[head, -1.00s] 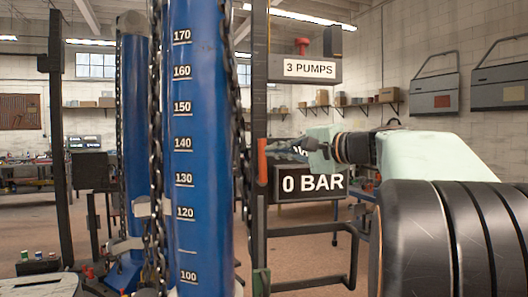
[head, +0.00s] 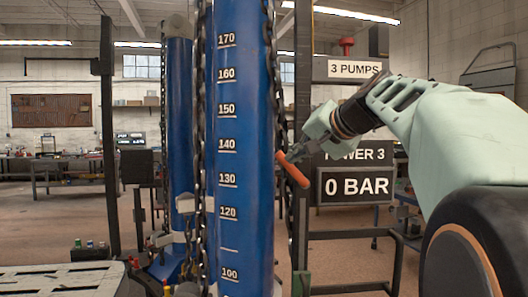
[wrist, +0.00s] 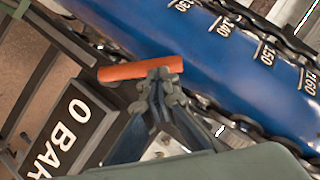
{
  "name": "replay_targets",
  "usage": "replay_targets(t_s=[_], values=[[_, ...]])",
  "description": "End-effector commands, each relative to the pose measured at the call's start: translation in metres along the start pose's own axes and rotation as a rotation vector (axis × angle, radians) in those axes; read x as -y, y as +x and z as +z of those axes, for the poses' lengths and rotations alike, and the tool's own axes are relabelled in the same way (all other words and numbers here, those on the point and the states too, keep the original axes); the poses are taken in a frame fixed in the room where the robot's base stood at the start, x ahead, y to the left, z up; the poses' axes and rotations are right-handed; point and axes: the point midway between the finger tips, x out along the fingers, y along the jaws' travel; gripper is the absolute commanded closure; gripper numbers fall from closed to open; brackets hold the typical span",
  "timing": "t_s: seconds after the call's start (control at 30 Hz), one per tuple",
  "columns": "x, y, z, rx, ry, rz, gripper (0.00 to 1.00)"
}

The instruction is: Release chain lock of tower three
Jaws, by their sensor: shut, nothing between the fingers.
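A blue tower column (head: 255,150) with a white number scale stands in the middle of the head view, with a dark chain (head: 199,130) along its side. An orange-red lever (head: 292,169) sits at the column's right edge, tilted from upper left to lower right. It also shows in the wrist view (wrist: 140,68). My gripper (head: 291,156) is shut and empty, its fingertips right against or very close to the lever; I cannot tell if they touch. In the wrist view my gripper (wrist: 162,80) covers the lever's lower edge. The lever's mount is hidden.
A sign (head: 355,185) reading 0 BAR, with a partly covered TOWER 3 label, stands behind my arm. A 3 PUMPS sign (head: 355,69) with a red knob (head: 346,42) is above. Another blue column (head: 180,120) stands behind left. A dark frame post (head: 302,120) rises close right.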

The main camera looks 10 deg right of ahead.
Motion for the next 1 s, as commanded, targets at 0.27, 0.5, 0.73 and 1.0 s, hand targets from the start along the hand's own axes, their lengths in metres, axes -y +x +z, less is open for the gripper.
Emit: replay_targets(t_s=[0.27, 0.5, 0.73, 1.0], values=[[0.0034, 0.0064, 0.0092, 0.001, -0.034, 0.023, 1.00], [0.0047, 0.0079, 0.0114, 0.001, -0.033, 0.022, 1.00], [0.0047, 0.0079, 0.0115, 0.001, -0.032, 0.022, 1.00], [0.0049, 0.0077, 0.0112, 0.001, -0.032, 0.022, 1.00]])
